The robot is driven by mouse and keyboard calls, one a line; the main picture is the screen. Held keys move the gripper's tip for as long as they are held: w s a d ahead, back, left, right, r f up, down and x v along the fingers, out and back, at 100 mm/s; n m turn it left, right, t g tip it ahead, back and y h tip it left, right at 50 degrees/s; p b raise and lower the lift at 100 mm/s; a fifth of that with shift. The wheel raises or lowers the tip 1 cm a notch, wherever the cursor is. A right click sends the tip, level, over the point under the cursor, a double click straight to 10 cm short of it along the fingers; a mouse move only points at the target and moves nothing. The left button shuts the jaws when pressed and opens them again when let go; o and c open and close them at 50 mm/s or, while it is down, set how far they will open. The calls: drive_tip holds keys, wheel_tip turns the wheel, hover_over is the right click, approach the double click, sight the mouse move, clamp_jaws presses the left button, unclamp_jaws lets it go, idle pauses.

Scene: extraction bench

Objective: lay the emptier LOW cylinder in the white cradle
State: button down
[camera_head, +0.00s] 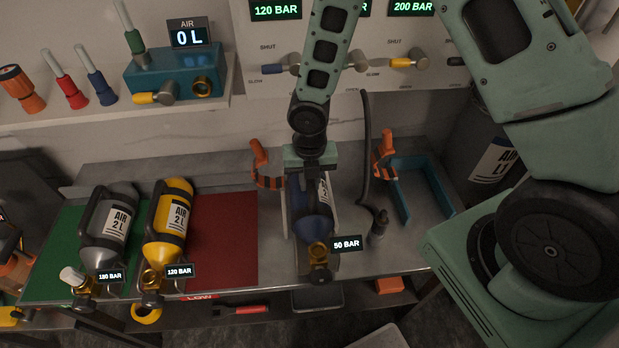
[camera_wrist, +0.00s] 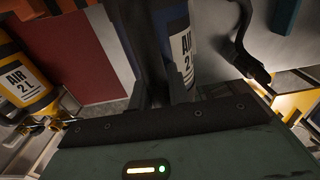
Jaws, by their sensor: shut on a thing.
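A dark blue cylinder (camera_head: 314,226) with a brass valve and a 50 BAR tag (camera_head: 346,243) lies lengthwise at the middle of the bench. My gripper (camera_head: 310,160) is above its rear part and shut on it. The wrist view shows the blue cylinder (camera_wrist: 172,22) between the fingers, with its white label to the right. A pale edge of the white cradle (camera_head: 291,205) shows along the cylinder's left side. I cannot tell whether the cylinder rests fully in it. A yellow cylinder (camera_head: 160,238), tagged 120 BAR, lies beside the red LOW mat (camera_head: 222,240).
A grey cylinder (camera_head: 105,238), tagged 180 BAR, lies on the green mat (camera_head: 50,245). Orange clamp handles (camera_head: 260,165) stand by the cradle and the blue bracket (camera_head: 442,203). A black hose (camera_head: 366,150) hangs just right of my gripper. The red mat's middle is clear.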

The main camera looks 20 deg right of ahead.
drive_tip(key=shift+w+f+b, duration=0.1)
drive_tip(key=shift+f+b, duration=1.55)
drive_tip(key=shift+f, duration=0.7)
drive_tip(key=shift+f+b, duration=0.3)
drive_tip(key=shift+f, duration=0.15)
drive_tip(key=c, duration=1.3)
unclamp_jaws()
drive_tip(key=shift+o, duration=0.2)
drive_tip(key=shift+f, duration=0.1)
wheel_tip(320, 180, up, 18)
drive_tip(key=shift+f+p, duration=0.2)
drive_tip(key=shift+p, duration=0.5)
drive_tip(key=s+a+r+m+b, duration=0.1)
drive_tip(key=s+a+m+b, duration=0.2)
drive_tip(key=s+m, duration=0.7)
drive_tip(key=s+a+r+m+b, duration=0.2)
drive_tip(key=s+a+m+b, duration=0.1)
drive_tip(key=s+m, duration=0.7)
drive_tip(key=m, duration=0.4)
drive_tip(key=shift+s+a+m+y, duration=0.15)
drive_tip(key=shift+m+y, duration=0.15)
